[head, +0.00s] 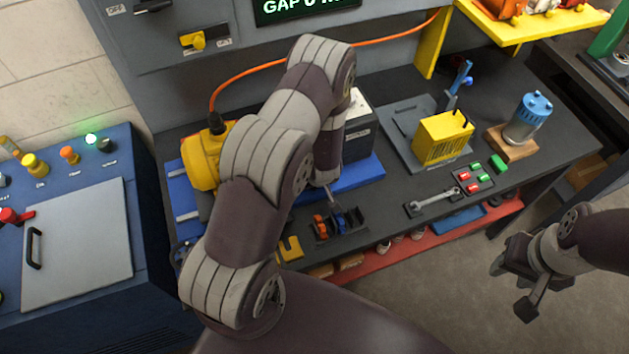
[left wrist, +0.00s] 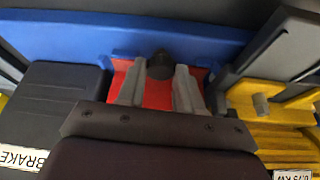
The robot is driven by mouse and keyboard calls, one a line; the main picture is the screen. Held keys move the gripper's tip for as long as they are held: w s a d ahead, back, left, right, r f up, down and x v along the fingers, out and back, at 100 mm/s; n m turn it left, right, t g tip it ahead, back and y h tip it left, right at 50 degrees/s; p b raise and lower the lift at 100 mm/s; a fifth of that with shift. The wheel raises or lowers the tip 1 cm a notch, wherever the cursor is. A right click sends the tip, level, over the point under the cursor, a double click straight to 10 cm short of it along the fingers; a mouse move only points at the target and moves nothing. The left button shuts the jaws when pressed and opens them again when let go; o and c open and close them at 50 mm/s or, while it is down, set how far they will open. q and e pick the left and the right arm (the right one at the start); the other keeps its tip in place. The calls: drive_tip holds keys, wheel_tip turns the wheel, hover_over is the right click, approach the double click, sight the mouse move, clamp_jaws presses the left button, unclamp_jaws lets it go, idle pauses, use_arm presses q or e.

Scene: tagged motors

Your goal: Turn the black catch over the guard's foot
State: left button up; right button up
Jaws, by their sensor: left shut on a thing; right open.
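In the left wrist view the black catch (left wrist: 159,62) is a small dark knob in front of a red surface (left wrist: 207,88). My left gripper (left wrist: 160,88) has its two grey fingers on either side of the catch's near end and is shut on it. In the head view my left arm hides that gripper and the catch. I cannot tell which part is the guard's foot, or whether the catch lies over it. My right gripper (head: 511,288) is open and empty at the lower right, over the floor, apart from the bench.
In the left wrist view the black brake box (left wrist: 65,100) is left of the fingers and the yellow motor (left wrist: 285,135) right. A blue base (left wrist: 130,38) runs behind. The bench also holds a yellow striped block (head: 443,137), a wrench (head: 434,201) and a tool rack (head: 345,225).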

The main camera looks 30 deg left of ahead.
use_arm(q)
drive_tip(key=shift+a+f+m+t+h+b, duration=0.1)
drive_tip(key=shift+m+t+h+b, duration=0.25)
drive_tip(key=shift+m+b, duration=0.75)
drive_tip(key=m+b, duration=0.1)
drive_tip(key=m, duration=0.1)
drive_tip(key=shift+a+m+t+h, duration=0.1)
drive_tip(key=shift+m+t+h, duration=0.15)
drive_tip(key=shift+m+h, duration=0.1)
drive_tip(key=shift+r+m+h+b, duration=0.2)
drive_tip(key=shift+m+h+b, duration=0.4)
drive_tip(key=shift+m, duration=0.75)
drive_tip(key=o, duration=1)
drive_tip(key=shift+s, duration=0.1)
drive_tip(key=shift+o, duration=0.2)
drive_tip(key=shift+s, duration=0.1)
